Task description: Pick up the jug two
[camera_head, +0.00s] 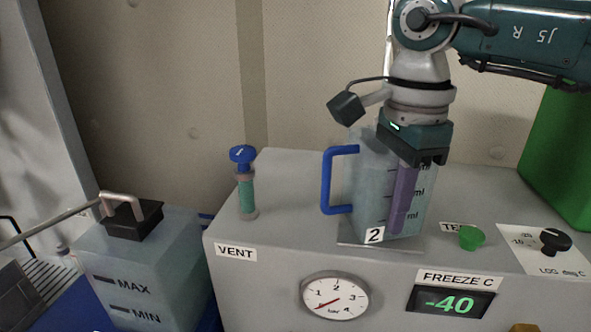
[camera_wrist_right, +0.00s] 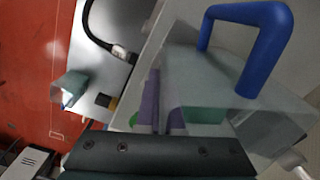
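Jug two (camera_head: 368,200) is a clear bluish jug with a blue handle (camera_head: 340,208) on its left, measuring marks and a "2" label. It stands upright on a small plate (camera_head: 415,244) on top of the grey machine. My right gripper (camera_head: 401,226) points straight down at the jug, with purple finger surfaces overlapping its right part. I cannot tell whether the fingers press on a wall. In the right wrist view the jug (camera_wrist_right: 195,80) fills the middle and right, its handle (camera_wrist_right: 245,12) at the top, beside the purple fingers (camera_wrist_right: 162,115). My left gripper is not in view.
A blue-topped vent valve (camera_head: 243,180) stands left of the jug. A green knob (camera_head: 471,237) and black dial (camera_head: 555,240) are to its right. A MAX/MIN tank (camera_head: 150,265) stands lower left. A green container (camera_head: 562,150) is at right.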

